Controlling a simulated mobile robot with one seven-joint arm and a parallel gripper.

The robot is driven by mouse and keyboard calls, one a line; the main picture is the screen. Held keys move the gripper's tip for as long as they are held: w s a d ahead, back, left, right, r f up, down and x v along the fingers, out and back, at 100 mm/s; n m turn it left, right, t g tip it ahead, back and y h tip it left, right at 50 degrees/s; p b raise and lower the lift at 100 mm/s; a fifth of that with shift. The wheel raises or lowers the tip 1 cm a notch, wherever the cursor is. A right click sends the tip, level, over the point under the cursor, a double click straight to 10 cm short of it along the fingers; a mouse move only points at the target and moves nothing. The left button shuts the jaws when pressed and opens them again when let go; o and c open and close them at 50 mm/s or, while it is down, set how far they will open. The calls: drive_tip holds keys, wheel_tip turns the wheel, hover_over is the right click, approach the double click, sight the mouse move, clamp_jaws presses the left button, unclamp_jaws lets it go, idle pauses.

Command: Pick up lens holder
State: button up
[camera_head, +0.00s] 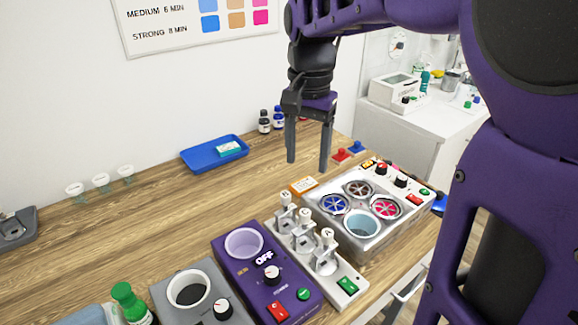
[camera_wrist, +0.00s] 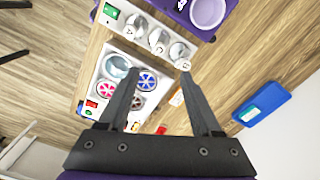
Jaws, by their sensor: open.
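No thing is plainly marked as the lens holder. Three upright pieces with pale knobs stand in a row on a white unit (camera_head: 346,286); the middle one (camera_head: 302,224) may be a lens holder, but I cannot tell. Small red (camera_head: 341,155) and blue (camera_head: 356,147) pieces at the table's back right are too small to identify. My gripper (camera_head: 308,165) points down above the table, between the blue tray and the red piece. It is open and empty. The wrist view also shows my gripper (camera_wrist: 160,73) and the row of pieces (camera_wrist: 158,40) beyond its fingertips.
A metal four-well unit (camera_head: 345,243) stands beside the row, with a purple unit (camera_head: 232,270) and grey unit (camera_head: 168,308) nearer. An orange box (camera_head: 303,185) lies behind. A blue tray (camera_head: 199,161) holds a small box. Small bottles (camera_head: 264,122) stand near the wall.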

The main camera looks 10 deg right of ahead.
sight(305, 212)
wheel_tip(305, 212, down, 17)
drive_tip(key=shift+d+r+b, duration=0.1)
drive_tip(key=shift+r+b, duration=0.05)
drive_tip(key=shift+b, duration=0.85)
clamp_jaws()
idle(0.9)
